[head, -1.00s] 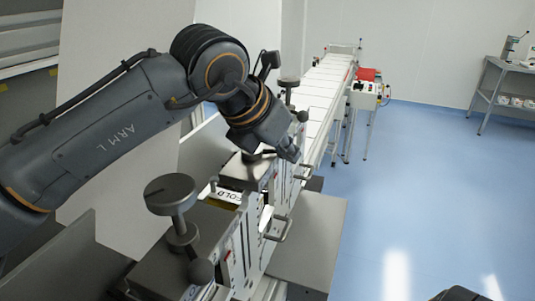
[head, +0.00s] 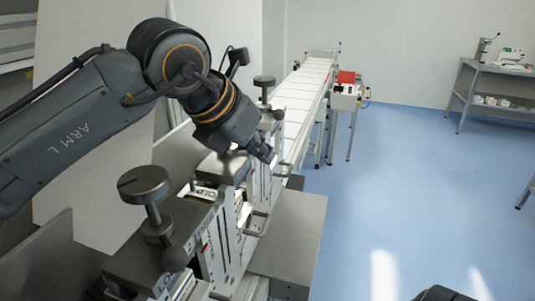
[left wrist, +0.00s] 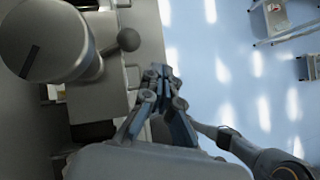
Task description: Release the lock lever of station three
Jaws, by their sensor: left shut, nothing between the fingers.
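My left gripper (head: 265,153) is shut and empty, above the outer side of the row of stations in the head view. In the left wrist view its closed fingertips (left wrist: 160,72) are over the floor side, just right of a lever with a dark ball knob (left wrist: 128,39). The fingers appear apart from the ball. A big round knob (left wrist: 42,42) stands left of it. In the head view a ball-ended lever (head: 175,258) is on the near station and another (head: 278,114) is at the far station. I cannot read which is station three. A dark part of my right arm (left wrist: 270,160) shows; its fingers cannot be made out.
A big round knob (head: 145,184) rises on the near station, and another (head: 264,82) on the far one. Handles (head: 256,224) jut from the station fronts. A grey plate (head: 290,240) lies below. A white conveyor (head: 305,85) runs away behind. The blue floor at right is open.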

